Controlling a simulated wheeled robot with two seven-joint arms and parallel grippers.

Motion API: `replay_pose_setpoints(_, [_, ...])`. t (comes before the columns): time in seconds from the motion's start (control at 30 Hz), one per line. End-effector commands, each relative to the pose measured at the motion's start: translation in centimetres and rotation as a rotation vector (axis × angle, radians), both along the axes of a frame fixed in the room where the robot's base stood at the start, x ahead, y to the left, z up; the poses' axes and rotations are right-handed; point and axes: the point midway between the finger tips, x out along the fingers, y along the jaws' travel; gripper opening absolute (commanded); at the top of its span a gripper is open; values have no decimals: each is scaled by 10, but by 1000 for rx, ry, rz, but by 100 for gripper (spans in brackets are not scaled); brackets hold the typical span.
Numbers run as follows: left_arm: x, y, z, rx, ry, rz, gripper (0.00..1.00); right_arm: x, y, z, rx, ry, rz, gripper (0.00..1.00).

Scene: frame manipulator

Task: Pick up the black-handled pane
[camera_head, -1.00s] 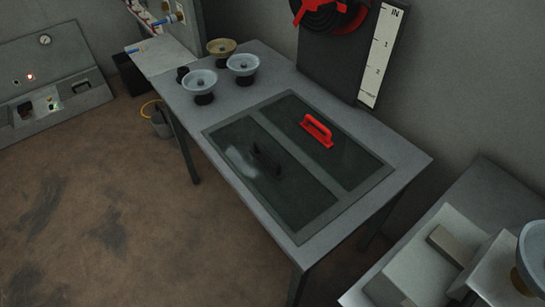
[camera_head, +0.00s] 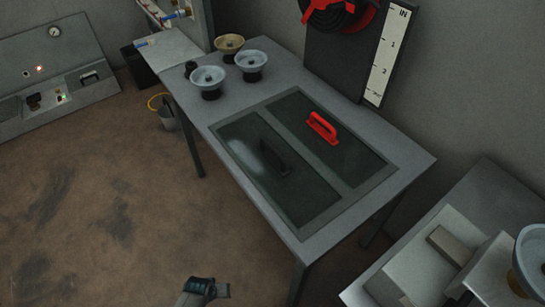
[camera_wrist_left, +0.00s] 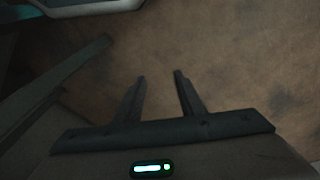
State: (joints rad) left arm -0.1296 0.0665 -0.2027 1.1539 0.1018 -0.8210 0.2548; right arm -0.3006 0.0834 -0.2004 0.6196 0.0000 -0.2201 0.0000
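The black-handled pane (camera_head: 303,196) is a dark, glossy panel lying flat in the left half of a grey frame in the table. Its black handle (camera_head: 273,158) stands up from its middle. The red-handled pane (camera_head: 348,163) lies beside it on the right, with a red handle (camera_head: 322,128). In the left wrist view my left gripper (camera_wrist_left: 161,74) is open and empty, with brown floor beyond its fingers. A part of my arm shows at the bottom edge of the head view, well below and apart from the table. My right gripper is not identifiable.
The grey table (camera_head: 405,168) has several pale bowls at its far-left end, including one bowl (camera_head: 208,76). A dark board with a scale (camera_head: 388,55) stands behind it. A second table (camera_head: 487,185) with blocks is at right. The floor (camera_head: 110,215) at left is open.

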Motion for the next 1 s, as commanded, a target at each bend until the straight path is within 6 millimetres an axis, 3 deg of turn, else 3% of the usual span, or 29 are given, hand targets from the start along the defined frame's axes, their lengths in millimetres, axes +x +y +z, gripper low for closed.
replay_pose_setpoints(0.03, [37, -10, 36, -25, -23, 30, 36, 0, 0, 6, 0, 0, 0, 31])
replay_pose_setpoints(0.2, [118, -38, 149, -105, -45, 122, 36, 1, 0, 15, 0, -1, 0, 31])
replay_pose_setpoints(0.3, [145, -50, 212, -146, -50, 158, 36, 1, 1, 18, 1, -2, -1, 31])
replay_pose_setpoints(0.5, [172, -66, 313, -201, -60, 200, 36, 1, 5, 25, 5, -2, -3, 31])
replay_pose_setpoints(0.7, [192, -80, 396, -250, -58, 246, 36, 1, 7, 29, 7, -2, -3, 31])
replay_pose_setpoints(1.0, [237, -103, 471, -308, -25, 334, 36, 1, 6, 31, 7, -2, -2, 31])
